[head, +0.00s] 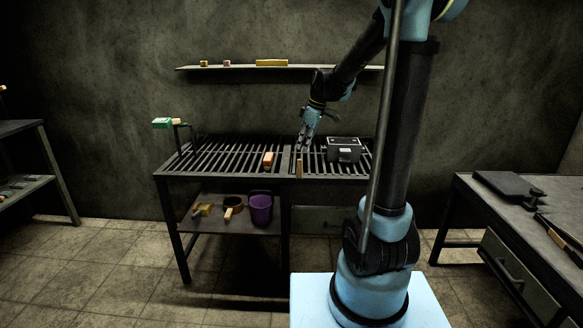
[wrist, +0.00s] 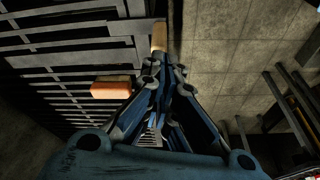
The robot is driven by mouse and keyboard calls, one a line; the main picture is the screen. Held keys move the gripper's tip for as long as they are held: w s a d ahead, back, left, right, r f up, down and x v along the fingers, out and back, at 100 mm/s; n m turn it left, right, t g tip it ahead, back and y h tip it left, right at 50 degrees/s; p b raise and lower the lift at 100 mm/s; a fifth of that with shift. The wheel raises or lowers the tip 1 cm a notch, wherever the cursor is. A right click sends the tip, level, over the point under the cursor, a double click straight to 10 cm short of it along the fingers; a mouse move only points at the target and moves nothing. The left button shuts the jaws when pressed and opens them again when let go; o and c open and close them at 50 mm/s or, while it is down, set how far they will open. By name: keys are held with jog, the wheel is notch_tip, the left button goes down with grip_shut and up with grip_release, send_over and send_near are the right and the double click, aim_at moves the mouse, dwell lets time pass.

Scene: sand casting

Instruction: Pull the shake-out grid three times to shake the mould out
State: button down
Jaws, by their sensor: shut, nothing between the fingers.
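The shake-out grid (head: 316,160) is the barred right part of a dark slatted bench. A dark box-shaped mould (head: 343,149) sits on it. A tan wooden handle (head: 299,168) shows at the front edge of the grid; it also shows in the wrist view (wrist: 158,37), just beyond my fingertips. My gripper (head: 301,147) points down over the grid, left of the mould. In the wrist view my gripper (wrist: 170,62) is shut and empty, its fingers close to the handle. I cannot tell whether they touch it.
An orange and tan block, perhaps a brush (head: 268,160), lies on the left slats. A purple bucket (head: 261,209) and small tools are on the lower shelf. Another table (head: 515,225) stands right. Floor in front is clear.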

aim_at(292, 173)
jog(key=w+a+f+n, duration=0.2)
jog(key=w+a+n, duration=0.1)
jog(key=w+a, duration=0.2)
jog(key=shift+w+a+f+y, duration=0.2)
jog(key=shift+w+f+y, duration=0.15)
jog(key=shift+w, duration=0.8)
jog(key=shift+f, duration=0.1)
jog(key=x, duration=1)
jog(key=shift+s, duration=0.2)
jog(key=d, duration=0.2)
jog(key=shift+d, duration=1)
jog(key=shift+s, duration=0.15)
